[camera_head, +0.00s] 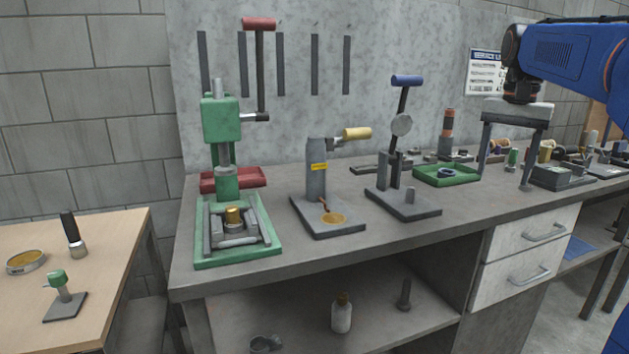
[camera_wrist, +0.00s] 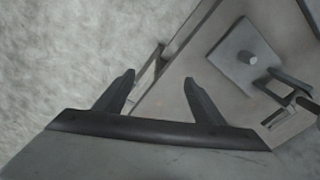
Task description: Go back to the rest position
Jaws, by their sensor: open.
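My gripper (camera_head: 507,158) hangs from my blue arm at the right of the head view, in front of the right part of the grey workbench (camera_head: 440,232). Its two dark fingers point down and stand wide apart, with nothing between them. In the wrist view my gripper (camera_wrist: 158,88) also shows open and empty, above the floor and the bench edge. The mesh tube cannot be made out for certain in either view.
A green press (camera_head: 225,150), a grey press (camera_head: 318,180) and a blue-handled lever tool (camera_head: 397,150) stand on the bench. A green tray (camera_head: 447,181) is behind. A wooden table (camera_head: 110,245) at left holds a green-topped stand (camera_head: 62,290).

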